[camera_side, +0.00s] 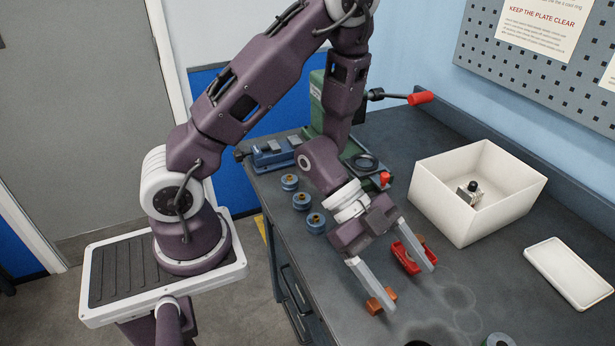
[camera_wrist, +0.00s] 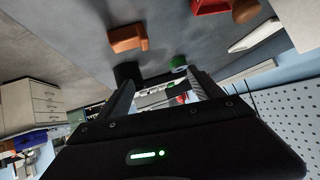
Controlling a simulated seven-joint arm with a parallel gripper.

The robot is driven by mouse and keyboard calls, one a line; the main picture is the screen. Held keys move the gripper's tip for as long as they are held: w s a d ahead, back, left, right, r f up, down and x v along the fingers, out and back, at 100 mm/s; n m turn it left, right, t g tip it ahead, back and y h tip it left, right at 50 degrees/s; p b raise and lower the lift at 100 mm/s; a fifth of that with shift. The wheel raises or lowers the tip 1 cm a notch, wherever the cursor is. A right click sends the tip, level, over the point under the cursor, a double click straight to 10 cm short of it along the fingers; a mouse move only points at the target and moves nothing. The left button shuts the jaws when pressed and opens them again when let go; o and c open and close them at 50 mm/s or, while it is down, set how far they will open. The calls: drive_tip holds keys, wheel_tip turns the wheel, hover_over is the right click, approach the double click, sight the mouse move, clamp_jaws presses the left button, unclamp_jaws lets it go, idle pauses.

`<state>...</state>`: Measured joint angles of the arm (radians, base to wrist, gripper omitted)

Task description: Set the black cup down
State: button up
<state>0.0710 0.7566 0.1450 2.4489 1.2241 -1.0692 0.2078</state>
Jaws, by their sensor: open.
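The black cup (camera_wrist: 127,72) shows in the wrist view as a dark upright cylinder standing on the bench, just beyond one fingertip. In the side view only a dark sliver (camera_side: 418,343), likely its rim, shows at the bottom edge. My gripper (camera_side: 409,282) is open and empty, its two grey fingers spread wide above the bench. In the wrist view my gripper (camera_wrist: 163,88) has nothing between its fingers. The cup is apart from the fingers in the side view; exact clearance is hard to tell.
An orange-brown block (camera_side: 383,300) lies by the left fingertip; a red holder (camera_side: 406,257) is near the other finger. A green round item (camera_side: 498,340) is at the front edge. Blue pucks (camera_side: 302,201), a white bin (camera_side: 450,210) and a white tray (camera_side: 570,272) stand around.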

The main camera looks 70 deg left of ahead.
drive_tip(key=w+a+r+n+t+y, duration=0.2)
drive_tip(key=w+a+r+n+y, duration=0.1)
drive_tip(key=a+r+n+y, duration=0.25)
drive_tip(key=w+a+r+n+t+y, duration=0.2)
drive_tip(key=a+r+t+y, duration=0.15)
drive_tip(key=a+r, duration=0.45)
drive_tip(key=s+r+n+g, duration=0.2)
drive_tip(key=s+n, duration=0.2)
drive_tip(key=s, duration=0.5)
drive_tip(key=s+r+n+g+y, duration=0.1)
drive_tip(key=s+r+n+g, duration=0.1)
drive_tip(key=s, duration=0.8)
drive_tip(key=shift+s+a+r+n, duration=0.15)
drive_tip(key=shift+a+r+n, duration=0.1)
drive_tip(key=shift+r+n, duration=0.75)
